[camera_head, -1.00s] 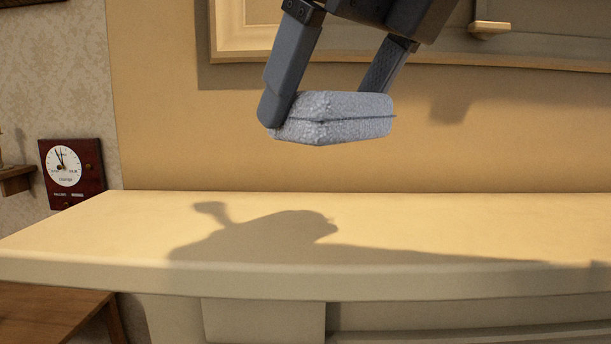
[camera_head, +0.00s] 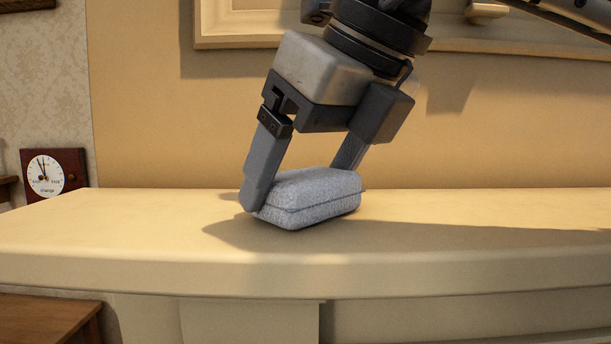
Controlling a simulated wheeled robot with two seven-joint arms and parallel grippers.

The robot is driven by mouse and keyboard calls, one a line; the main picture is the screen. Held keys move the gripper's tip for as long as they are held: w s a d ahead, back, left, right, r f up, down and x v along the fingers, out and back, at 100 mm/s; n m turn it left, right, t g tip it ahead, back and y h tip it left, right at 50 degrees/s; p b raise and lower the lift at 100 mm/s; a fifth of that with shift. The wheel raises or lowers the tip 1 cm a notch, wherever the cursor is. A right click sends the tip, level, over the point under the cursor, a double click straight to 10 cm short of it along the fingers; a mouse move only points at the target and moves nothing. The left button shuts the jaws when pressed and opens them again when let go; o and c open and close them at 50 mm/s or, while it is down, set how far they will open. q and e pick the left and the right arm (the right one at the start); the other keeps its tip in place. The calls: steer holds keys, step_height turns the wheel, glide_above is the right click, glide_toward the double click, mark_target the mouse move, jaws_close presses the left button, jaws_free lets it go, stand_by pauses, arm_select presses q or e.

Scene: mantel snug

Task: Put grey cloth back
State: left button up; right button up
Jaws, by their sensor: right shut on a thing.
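The grey cloth (camera_head: 312,198) is a folded, fuzzy, blue-grey bundle at the middle of the mantel shelf (camera_head: 480,215). My right gripper (camera_head: 305,190) comes down from above, tilted, and is shut on the cloth, with one finger at its left end and the other behind its right part. The cloth is at the shelf top, slightly tilted in the picture; its near lower corner looks to touch the surface, but I cannot tell for sure. My left gripper is not in view.
The shelf top is clear on both sides of the cloth. A framed panel (camera_head: 225,35) is on the wall behind. A dark red clock (camera_head: 50,175) hangs at the left. A wooden table (camera_head: 45,320) stands lower left, below the shelf.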

steer(key=o, duration=0.9)
steer(key=shift+f, duration=0.1)
steer(key=v, duration=1.2)
